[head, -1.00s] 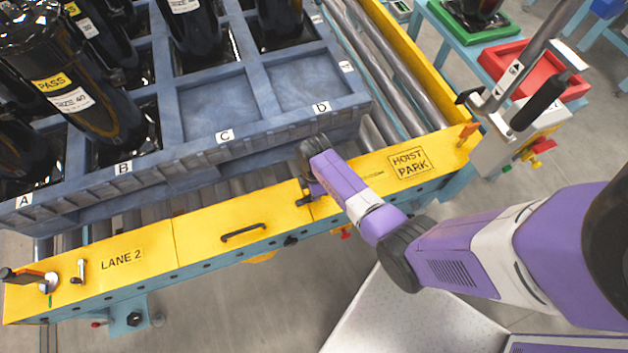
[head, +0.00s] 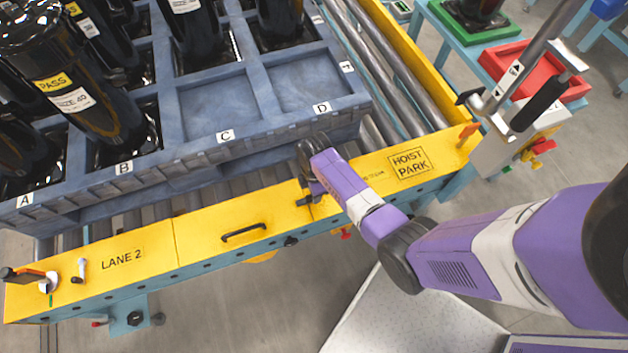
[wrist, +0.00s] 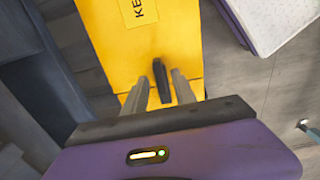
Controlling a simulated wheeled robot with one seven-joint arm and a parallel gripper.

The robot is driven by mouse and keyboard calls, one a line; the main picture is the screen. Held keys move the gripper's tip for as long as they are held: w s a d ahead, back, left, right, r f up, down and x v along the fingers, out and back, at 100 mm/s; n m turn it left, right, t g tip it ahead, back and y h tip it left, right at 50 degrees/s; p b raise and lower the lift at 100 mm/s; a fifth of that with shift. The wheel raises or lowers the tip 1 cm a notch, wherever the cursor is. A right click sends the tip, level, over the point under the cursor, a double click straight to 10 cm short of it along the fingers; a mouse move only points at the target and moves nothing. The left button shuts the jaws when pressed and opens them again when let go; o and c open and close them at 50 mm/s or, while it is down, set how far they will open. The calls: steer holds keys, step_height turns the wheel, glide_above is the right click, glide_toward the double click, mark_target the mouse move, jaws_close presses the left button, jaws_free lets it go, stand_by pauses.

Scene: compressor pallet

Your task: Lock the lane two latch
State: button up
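The yellow rail lettered LANE 2 (head: 150,248) runs along the front of the conveyor. At its left end are a dark-handled lever (head: 22,275) on a pale round base with an orange part, and a small white and black lever (head: 80,270). I cannot tell which is the latch, or its state. My gripper (head: 305,197) is over the rail right of the middle, far from both levers. In the wrist view my gripper's fingers (wrist: 161,88) are apart, with a black upright piece (wrist: 162,82) between them and visible gaps beside it. I cannot tell whether they touch it.
A black bar handle (head: 243,232) is on the rail left of my gripper. A blue-grey pallet (head: 190,160) with dark compressors stands behind the rail on rollers. The HOIST PARK mark (head: 409,163) and a post with a black grip (head: 540,102) are to the right.

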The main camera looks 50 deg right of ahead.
step_height(320, 180, up, 7)
steer(key=shift+r+p, duration=0.1)
steer(key=shift+p, duration=0.25)
stand_by(0.5)
